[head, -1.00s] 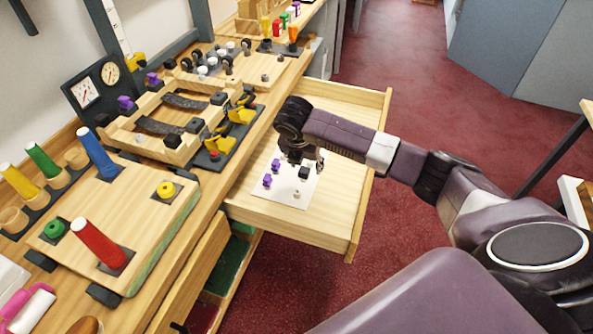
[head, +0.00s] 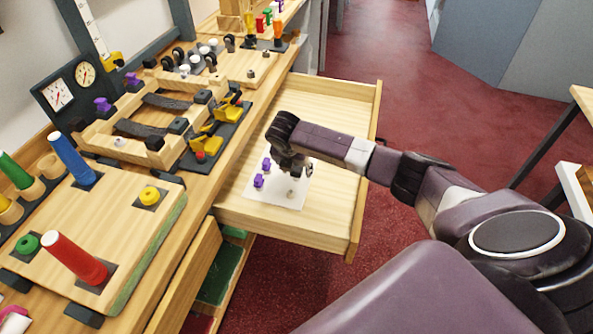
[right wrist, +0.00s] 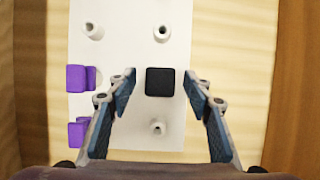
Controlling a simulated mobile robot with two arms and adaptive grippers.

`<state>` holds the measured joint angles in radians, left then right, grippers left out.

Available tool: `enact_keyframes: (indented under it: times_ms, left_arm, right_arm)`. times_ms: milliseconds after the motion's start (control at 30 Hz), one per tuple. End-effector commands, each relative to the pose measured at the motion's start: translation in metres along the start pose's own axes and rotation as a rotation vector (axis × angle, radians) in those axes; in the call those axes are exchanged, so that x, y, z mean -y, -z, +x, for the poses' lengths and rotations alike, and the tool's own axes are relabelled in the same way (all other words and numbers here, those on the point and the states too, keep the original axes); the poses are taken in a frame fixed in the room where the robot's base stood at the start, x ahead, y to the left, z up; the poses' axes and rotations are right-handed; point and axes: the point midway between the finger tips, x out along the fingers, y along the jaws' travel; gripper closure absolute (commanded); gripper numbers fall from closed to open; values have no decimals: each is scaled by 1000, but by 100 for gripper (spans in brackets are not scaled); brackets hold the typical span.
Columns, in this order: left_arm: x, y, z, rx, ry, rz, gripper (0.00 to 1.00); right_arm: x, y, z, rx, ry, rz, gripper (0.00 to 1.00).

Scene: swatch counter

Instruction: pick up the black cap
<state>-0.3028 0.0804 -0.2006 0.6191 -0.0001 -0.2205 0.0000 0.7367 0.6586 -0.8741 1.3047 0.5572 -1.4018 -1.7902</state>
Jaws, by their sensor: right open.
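The black cap (right wrist: 160,81) is a small dark block with a square top, in the middle of the right wrist view. It is on a white plate (right wrist: 125,118), which lies in the open drawer in the head view (head: 280,201). My right gripper (right wrist: 160,77) is open, with one finger on each side of the cap and a gap on both sides. In the head view the right gripper (head: 295,168) hangs low over the plate and hides most or all of the cap. My left gripper is not in view.
Two purple pieces (right wrist: 80,78) sit at the plate's left edge, and several pale posts (right wrist: 160,33) stand on the plate. The wooden drawer (head: 335,215) has raised walls; its floor right of the plate is bare. The crowded counter (head: 215,170) is on the left.

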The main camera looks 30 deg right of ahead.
Motion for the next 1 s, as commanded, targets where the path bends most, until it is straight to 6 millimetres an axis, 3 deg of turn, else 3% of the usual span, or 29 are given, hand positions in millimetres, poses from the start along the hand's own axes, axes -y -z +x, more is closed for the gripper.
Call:
enact_keyframes:
  times_ms: [133,400,700,1000]
  left_arm:
    - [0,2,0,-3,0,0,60]
    - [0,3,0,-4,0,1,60]
    - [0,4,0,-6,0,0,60]
    - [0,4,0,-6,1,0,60]
  right_arm:
    - [0,1,12,-1,0,-1,54]
    - [0,1,13,0,0,-2,55]
    - [0,1,13,0,0,-1,88]
    - [0,0,12,1,-1,-1,89]
